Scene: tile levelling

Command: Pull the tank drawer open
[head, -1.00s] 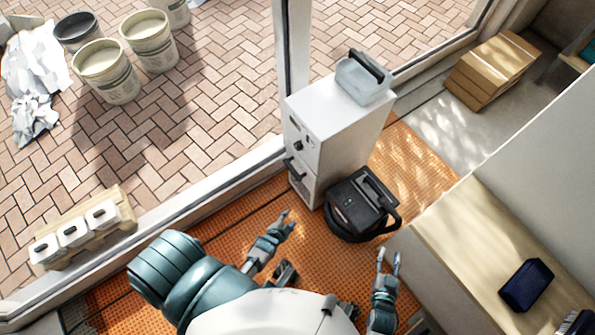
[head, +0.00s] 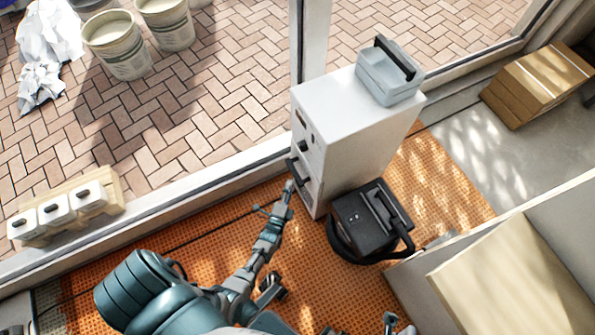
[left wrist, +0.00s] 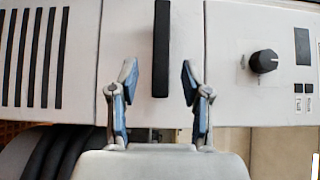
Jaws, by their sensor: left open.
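The white cabinet (head: 345,120) stands by the window frame, its front facing left. The tank drawer's black handle (head: 297,172) is low on that front. In the left wrist view the drawer front (left wrist: 132,25) is a pale panel, flush with its neighbours, and the black handle (left wrist: 161,50) runs down its middle. My left gripper (head: 287,186) is open close to the handle; in the left wrist view its fingertips (left wrist: 158,72) lie on either side of the handle's lower part, apart from it. My right gripper (head: 398,323) is barely visible at the bottom edge.
A black boxy machine (head: 365,215) stands on the orange mat (head: 190,265) beside the cabinet. A grey container (head: 390,80) sits on the cabinet top. A wooden worktop (head: 510,280) is at right. In the left wrist view a black knob (left wrist: 264,61) is right of the drawer.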

